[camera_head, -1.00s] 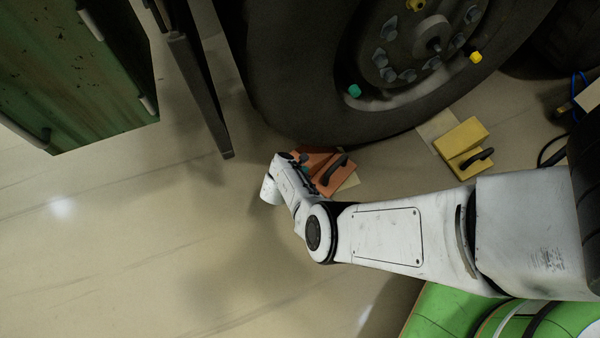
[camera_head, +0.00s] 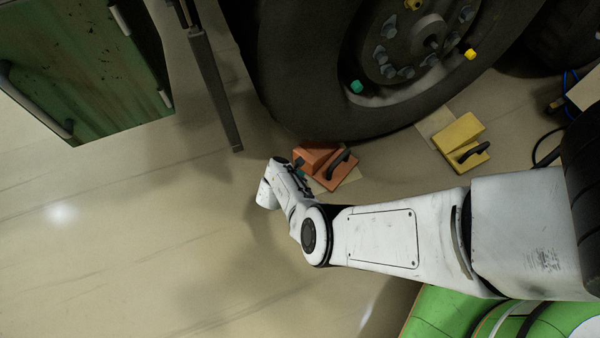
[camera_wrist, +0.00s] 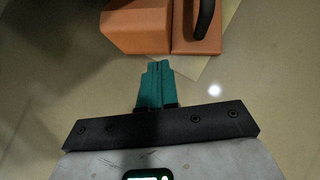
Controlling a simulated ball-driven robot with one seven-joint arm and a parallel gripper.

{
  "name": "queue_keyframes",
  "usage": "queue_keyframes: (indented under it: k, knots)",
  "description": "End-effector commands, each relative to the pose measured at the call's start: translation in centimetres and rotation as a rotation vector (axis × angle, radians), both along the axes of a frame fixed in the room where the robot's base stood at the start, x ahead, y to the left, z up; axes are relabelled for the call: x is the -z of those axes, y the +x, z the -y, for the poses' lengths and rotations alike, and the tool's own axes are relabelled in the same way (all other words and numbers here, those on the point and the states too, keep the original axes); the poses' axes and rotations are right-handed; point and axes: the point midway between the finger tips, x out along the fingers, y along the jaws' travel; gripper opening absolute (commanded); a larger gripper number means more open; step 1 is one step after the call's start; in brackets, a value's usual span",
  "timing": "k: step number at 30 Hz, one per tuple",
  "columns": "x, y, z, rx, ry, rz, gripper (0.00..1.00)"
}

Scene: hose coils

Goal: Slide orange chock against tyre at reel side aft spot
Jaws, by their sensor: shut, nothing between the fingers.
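The orange chock (camera_head: 326,168), with a black handle, lies on the floor at the foot of the big tyre (camera_head: 300,75), partly on a pale floor patch (camera_head: 350,178). In the head view it looks close against the tyre; I cannot tell if they touch. In the wrist view the chock (camera_wrist: 140,27) is at the top, with the handle on its right part. My gripper (camera_wrist: 155,65) has teal fingers, shut with nothing between them. A strip of floor shows between the fingertips and the chock there. In the head view the gripper (camera_head: 299,164) is beside the chock's left end, partly hidden by my wrist.
A yellow chock (camera_head: 461,142) with a black handle lies farther right by the tyre, beside another pale patch (camera_head: 437,119). A green cabinet (camera_head: 85,70) and a dark upright post (camera_head: 215,90) stand at left. The floor at lower left is clear.

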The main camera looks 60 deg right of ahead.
Motion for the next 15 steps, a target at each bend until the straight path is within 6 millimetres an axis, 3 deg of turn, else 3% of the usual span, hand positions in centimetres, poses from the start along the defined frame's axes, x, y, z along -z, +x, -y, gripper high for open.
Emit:
queue_keyframes:
  k: [6,15]
  knots:
    - [-2.9,0.0,-2.4,-0.004,0.001,0.000,0.00]
    - [-5.1,-0.2,-4.9,-0.004,0.000,-0.001,0.00]
